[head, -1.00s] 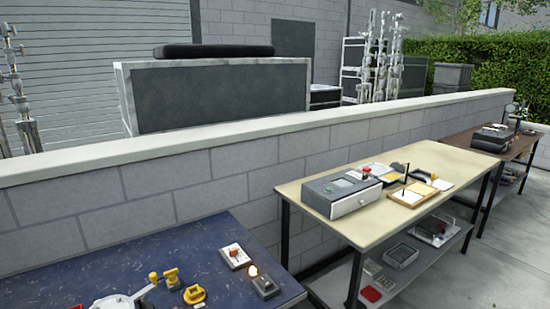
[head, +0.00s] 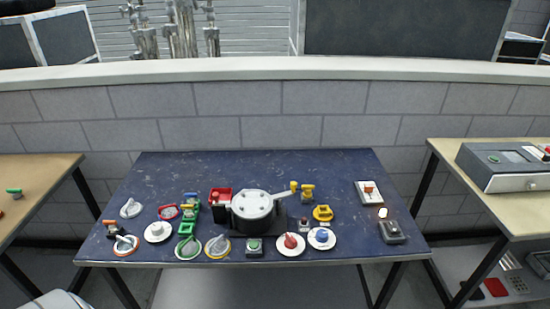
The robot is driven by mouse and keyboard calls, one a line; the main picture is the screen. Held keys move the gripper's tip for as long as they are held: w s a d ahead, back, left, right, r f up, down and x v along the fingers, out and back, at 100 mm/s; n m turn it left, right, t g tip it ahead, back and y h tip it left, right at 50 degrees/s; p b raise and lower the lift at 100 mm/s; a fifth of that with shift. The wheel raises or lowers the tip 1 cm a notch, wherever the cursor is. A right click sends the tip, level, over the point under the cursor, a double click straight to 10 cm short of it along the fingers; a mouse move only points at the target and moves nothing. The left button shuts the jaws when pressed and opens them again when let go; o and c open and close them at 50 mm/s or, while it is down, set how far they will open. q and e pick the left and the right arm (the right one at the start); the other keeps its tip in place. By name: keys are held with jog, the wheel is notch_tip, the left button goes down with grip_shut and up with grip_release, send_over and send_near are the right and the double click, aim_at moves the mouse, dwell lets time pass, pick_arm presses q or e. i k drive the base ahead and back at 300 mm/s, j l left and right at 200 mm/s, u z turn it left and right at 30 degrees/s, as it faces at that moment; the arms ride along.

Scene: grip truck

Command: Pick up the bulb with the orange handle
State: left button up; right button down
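A small glowing bulb (head: 382,212) shows at the right end of the blue table (head: 300,170), at the back edge of a dark grey box (head: 392,232). Just behind it, a white plate (head: 365,202) carries a small orange-red part (head: 369,190). At the left end stands a small part with an orange top (head: 109,224). At this size I cannot tell which of these, if any, is the bulb with the orange handle. Neither of my grippers is in view.
A silver-lidded round device (head: 252,204) stands mid-table among several small valves and discs. A cream table (head: 478,212) with a grey box (head: 508,165) is at right, another table (head: 35,180) at left. A block wall (head: 260,110) runs behind. The blue table's back strip is mostly clear.

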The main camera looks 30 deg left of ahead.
aim_at(112, 228)
jog(key=u, duration=2.25)
